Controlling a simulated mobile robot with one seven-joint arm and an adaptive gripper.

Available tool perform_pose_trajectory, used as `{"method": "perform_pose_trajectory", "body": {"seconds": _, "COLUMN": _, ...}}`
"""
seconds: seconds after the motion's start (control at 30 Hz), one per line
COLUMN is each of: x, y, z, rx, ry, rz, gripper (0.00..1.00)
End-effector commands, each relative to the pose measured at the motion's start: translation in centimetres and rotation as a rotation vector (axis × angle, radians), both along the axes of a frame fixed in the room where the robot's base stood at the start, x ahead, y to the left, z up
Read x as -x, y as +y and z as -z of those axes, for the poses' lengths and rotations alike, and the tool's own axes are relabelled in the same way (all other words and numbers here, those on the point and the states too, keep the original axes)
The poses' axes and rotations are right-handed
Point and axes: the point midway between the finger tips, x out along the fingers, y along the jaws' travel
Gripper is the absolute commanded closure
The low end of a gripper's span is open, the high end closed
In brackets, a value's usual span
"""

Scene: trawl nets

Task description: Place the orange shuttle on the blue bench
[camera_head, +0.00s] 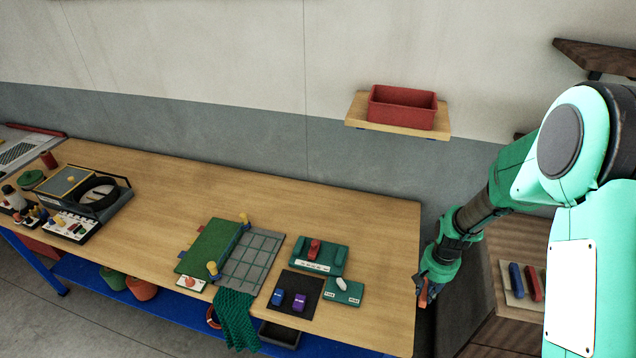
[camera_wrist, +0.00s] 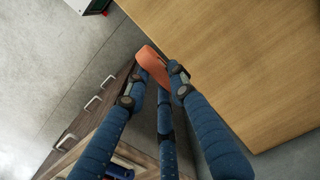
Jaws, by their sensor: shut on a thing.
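My gripper (camera_head: 424,288) is shut on the orange shuttle (camera_head: 423,297), just off the right end of the long bench. In the wrist view, the fingers of my gripper (camera_wrist: 160,74) close around the orange shuttle (camera_wrist: 151,63), which is held tilted close to the bench edge. The blue bench (camera_head: 372,220) has a wooden top with a blue leg and a blue lower shelf. Its wooden top also shows in the wrist view (camera_wrist: 245,60). The fingers hide part of the shuttle.
A dark mat (camera_head: 289,306) bears a blue and a purple piece. A green tray (camera_head: 330,262), a green and grey board (camera_head: 206,250) and a green net (camera_head: 236,322) are nearby. A wooden cabinet (camera_head: 502,250) stands at right. The bench's right end is bare.

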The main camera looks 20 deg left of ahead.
Motion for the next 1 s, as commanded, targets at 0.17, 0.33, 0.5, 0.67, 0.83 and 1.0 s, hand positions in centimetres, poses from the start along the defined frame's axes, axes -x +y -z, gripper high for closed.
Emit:
{"method": "perform_pose_trajectory", "body": {"seconds": 0.17, "x": 2.2, "y": 4.6, "z": 0.7, "rx": -0.001, "ry": -0.001, "rz": -0.006, "gripper": 0.96}}
{"method": "perform_pose_trajectory", "body": {"seconds": 0.33, "x": 3.9, "y": 7.4, "z": 1.0, "rx": -0.001, "ry": 0.0, "rz": -0.005, "gripper": 0.96}}
{"method": "perform_pose_trajectory", "body": {"seconds": 0.5, "x": 4.7, "y": 8.6, "z": 1.2, "rx": -0.001, "ry": 0.0, "rz": -0.004, "gripper": 0.96}}
{"method": "perform_pose_trajectory", "body": {"seconds": 0.67, "x": 4.9, "y": 8.9, "z": 1.2, "rx": -0.001, "ry": 0.0, "rz": -0.002, "gripper": 0.96}}
{"method": "perform_pose_trajectory", "body": {"seconds": 0.83, "x": 4.9, "y": 8.9, "z": 1.2, "rx": -0.001, "ry": 0.0, "rz": -0.002, "gripper": 0.96}}
{"method": "perform_pose_trajectory", "body": {"seconds": 1.0, "x": 4.9, "y": 8.8, "z": 1.2, "rx": -0.001, "ry": 0.0, "rz": -0.002, "gripper": 0.96}}
